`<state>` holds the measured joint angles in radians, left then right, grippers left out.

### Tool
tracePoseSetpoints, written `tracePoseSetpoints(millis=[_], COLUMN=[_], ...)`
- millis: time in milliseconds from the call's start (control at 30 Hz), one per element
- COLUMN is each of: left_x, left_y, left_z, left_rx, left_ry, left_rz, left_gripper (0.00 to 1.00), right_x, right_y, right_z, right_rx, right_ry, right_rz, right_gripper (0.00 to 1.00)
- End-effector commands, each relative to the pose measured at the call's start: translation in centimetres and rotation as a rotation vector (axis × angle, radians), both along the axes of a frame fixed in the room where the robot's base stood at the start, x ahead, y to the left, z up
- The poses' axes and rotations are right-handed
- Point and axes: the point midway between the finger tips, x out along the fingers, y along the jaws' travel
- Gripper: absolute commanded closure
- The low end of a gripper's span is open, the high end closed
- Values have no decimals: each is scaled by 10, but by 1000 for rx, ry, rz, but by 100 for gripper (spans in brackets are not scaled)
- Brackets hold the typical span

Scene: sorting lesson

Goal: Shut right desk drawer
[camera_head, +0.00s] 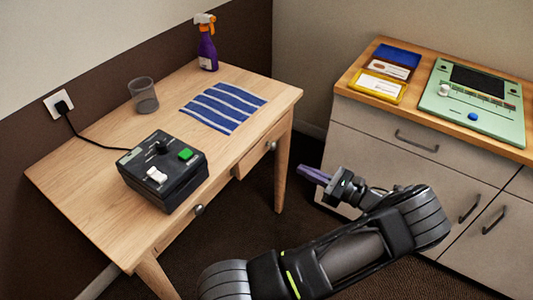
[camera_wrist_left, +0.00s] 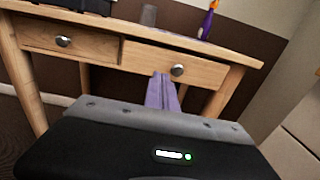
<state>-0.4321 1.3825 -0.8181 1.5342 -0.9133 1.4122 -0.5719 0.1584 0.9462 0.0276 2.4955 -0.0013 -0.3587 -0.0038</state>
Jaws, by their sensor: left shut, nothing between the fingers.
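The wooden desk (camera_head: 105,160) stands at the left in the head view. Its right drawer (camera_head: 256,157) has a round metal knob (camera_head: 272,146). In the left wrist view, the right drawer (camera_wrist_left: 205,74) shows its front and knob (camera_wrist_left: 177,70); I cannot tell how far it stands out, if at all. My left gripper (camera_head: 311,174) is shut and empty, in the air to the right of the desk, apart from the drawer. Its purple fingers (camera_wrist_left: 162,92) point towards the drawer front in the wrist view, just left of and below the knob. My right gripper is not in view.
On the desk are a black control box (camera_head: 163,172), a grey cup (camera_head: 143,95), a striped cloth (camera_head: 222,107) and a purple spray bottle (camera_head: 207,50). The left drawer (camera_wrist_left: 60,40) is beside the right one. A cabinet (camera_head: 400,145) stands at the right.

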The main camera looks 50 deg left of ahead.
Motion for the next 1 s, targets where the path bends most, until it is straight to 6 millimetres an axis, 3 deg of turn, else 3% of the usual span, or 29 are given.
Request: tracePoseSetpoints(millis=[467, 667, 1000], left_x=[-4, -14, -37], left_y=[10, 38, 101], left_z=[0, 0, 0], left_rx=[-4, -4, -4], left_ry=[1, 4, 3], left_rz=[4, 4, 4], left_gripper=[100, 100, 100], right_x=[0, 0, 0], right_y=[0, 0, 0], right_z=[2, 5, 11], right_rx=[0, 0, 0], right_ry=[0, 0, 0], right_rz=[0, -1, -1], right_gripper=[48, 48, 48])
